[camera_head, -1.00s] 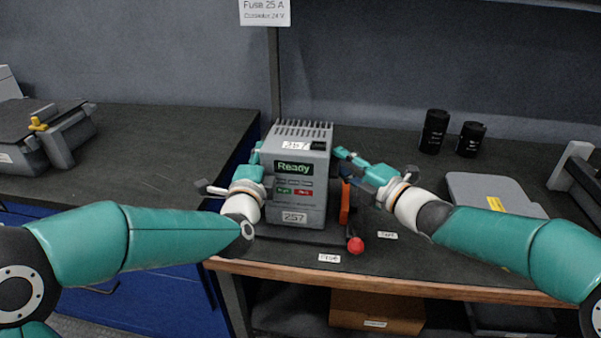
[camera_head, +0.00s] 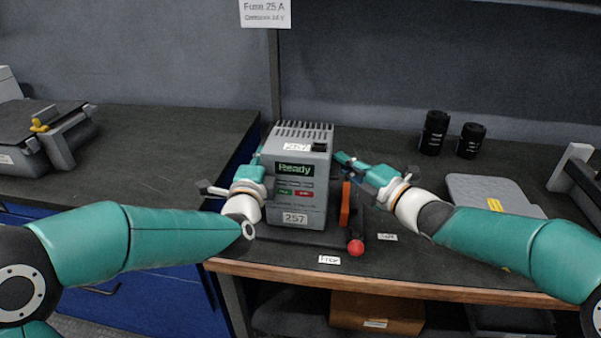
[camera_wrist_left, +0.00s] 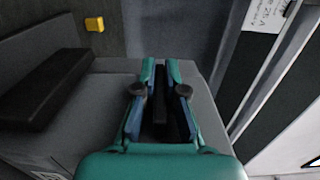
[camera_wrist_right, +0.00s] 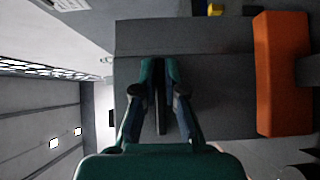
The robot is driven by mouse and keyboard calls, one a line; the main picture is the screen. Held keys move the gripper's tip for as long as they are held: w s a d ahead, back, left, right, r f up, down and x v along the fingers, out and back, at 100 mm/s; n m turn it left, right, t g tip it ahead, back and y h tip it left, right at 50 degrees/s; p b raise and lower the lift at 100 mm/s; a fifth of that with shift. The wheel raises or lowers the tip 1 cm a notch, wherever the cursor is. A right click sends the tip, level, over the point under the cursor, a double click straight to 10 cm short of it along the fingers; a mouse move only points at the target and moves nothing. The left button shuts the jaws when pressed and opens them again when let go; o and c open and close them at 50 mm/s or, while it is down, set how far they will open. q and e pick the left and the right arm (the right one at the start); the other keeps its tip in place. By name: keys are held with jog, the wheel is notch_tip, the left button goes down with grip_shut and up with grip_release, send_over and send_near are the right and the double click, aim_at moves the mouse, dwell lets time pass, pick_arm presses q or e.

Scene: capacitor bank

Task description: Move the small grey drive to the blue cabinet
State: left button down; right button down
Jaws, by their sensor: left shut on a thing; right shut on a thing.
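The small grey drive (camera_head: 294,215), a box with a vented top, a green "Ready" display and a 257 label, stands upright on a dark base on the workbench. My left gripper (camera_head: 258,158) is at its left side and my right gripper (camera_head: 343,160) at its right side. Both are shut on the drive; in the left wrist view (camera_wrist_left: 160,90) and right wrist view (camera_wrist_right: 160,85) the fingers close around a dark narrow part at its side. The blue cabinet (camera_head: 165,300) is at the lower left, under the left bench top and partly hidden by my left arm.
An orange lever (camera_head: 345,203) and a red knob (camera_head: 356,247) are close to the drive's right side. Two black cylinders (camera_head: 435,132) stand at the back right, and a flat grey case (camera_head: 490,190) lies at right. The left bench top (camera_head: 160,140) has clear room.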

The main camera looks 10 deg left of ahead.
pick_arm(q)
jog(key=shift+r+p, duration=1.95)
jog(key=shift+r, duration=0.5)
jog(key=shift+s, duration=0.1)
